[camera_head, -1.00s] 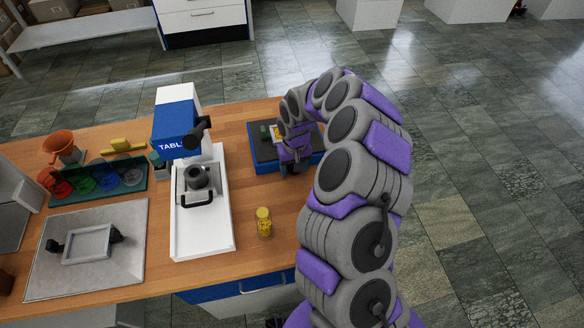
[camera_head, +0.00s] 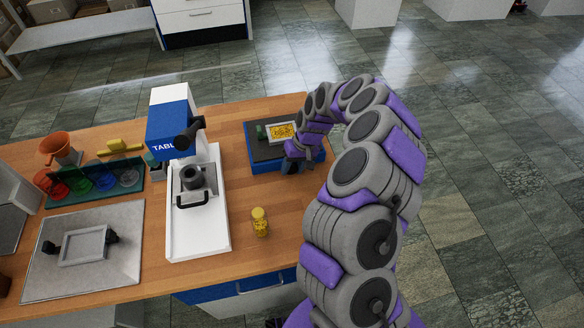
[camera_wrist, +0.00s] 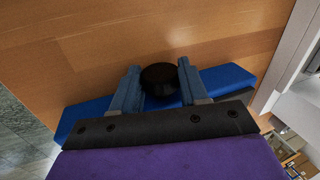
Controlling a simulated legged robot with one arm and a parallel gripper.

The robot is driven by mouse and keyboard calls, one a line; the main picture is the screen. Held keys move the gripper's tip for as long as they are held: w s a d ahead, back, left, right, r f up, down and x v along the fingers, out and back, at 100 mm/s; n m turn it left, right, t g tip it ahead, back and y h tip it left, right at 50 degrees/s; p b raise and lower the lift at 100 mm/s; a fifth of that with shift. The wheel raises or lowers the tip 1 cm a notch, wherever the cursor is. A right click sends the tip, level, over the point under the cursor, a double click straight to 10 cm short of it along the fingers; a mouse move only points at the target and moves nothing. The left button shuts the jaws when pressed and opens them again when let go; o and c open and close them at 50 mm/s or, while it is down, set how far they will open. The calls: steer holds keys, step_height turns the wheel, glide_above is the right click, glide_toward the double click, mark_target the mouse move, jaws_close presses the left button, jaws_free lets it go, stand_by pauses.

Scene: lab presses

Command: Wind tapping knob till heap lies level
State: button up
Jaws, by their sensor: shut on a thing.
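The tapping unit (camera_head: 262,153) is a blue box with a dark top at the back right of the bench. A pale tray on it holds a heap of yellow pieces (camera_head: 283,131); I cannot tell from here how level the heap is. The black round knob (camera_wrist: 160,80) sticks out from the unit's blue side in the wrist view. My gripper (camera_wrist: 157,74) has its two blue-grey fingers on either side of the knob and is shut on it. In the head view my gripper (camera_head: 291,163) is at the unit's near right side and hides the knob.
A white and blue press (camera_head: 197,215) stands left of the unit. A small yellow-filled jar (camera_head: 260,222) stands on the bench between the press and my arm. A rack with coloured cups (camera_head: 95,180) and a grey plate (camera_head: 50,282) are farther left.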

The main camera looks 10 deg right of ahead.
steer(key=shift+s, duration=0.1)
steer(key=o, duration=1)
steer(key=p+v, duration=0.3)
steer(key=v, duration=1.4)
steer(key=shift+d+r, duration=0.1)
